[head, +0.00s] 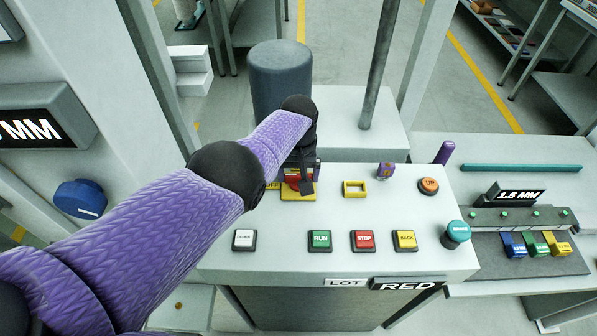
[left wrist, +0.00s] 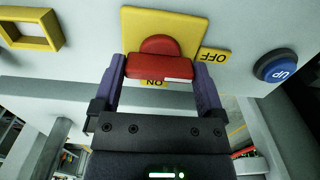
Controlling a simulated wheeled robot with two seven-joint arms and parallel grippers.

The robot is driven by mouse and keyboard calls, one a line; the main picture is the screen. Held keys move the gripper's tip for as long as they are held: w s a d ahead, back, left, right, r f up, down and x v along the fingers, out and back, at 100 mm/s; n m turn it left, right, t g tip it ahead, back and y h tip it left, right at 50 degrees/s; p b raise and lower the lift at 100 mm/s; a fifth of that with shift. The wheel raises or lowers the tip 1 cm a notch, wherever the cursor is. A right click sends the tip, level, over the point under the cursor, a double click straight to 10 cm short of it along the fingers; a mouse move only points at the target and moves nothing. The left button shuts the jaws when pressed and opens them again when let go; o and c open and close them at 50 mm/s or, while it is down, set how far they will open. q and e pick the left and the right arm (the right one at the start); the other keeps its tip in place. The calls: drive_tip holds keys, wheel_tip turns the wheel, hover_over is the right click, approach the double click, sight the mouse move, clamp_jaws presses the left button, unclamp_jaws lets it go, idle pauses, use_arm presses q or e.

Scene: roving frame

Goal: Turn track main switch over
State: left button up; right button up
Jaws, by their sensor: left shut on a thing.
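The main switch has a red handle (left wrist: 165,66) on a yellow plate (left wrist: 190,22). In the left wrist view its OFF label (left wrist: 214,55) is at the right and its ON label (left wrist: 153,83) is just below the handle. My left gripper (left wrist: 165,80) is shut on the red handle, with one purple finger at each end of it. In the head view the left gripper (head: 305,178) is over the yellow plate (head: 298,196) on the pale console (head: 270,222), hiding part of the switch. I cannot tell exactly which way the handle points. My right gripper is not in view.
The console also holds RUN (head: 320,240), STOP (head: 363,240) and BACK (head: 404,240) buttons, a white button (head: 244,240), an orange UP button (head: 428,186) and an empty yellow frame (head: 355,188). A dark cylinder (head: 281,80) and a metal post (head: 378,65) stand behind.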

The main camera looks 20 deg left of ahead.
sight(298, 174)
use_arm(q)
drive_tip(key=shift+w+r, duration=0.1)
drive_tip(key=o, duration=0.9)
wheel_tip(298, 174, up, 10)
drive_tip(key=p, duration=0.7)
drive_tip(key=shift+p, duration=0.4)
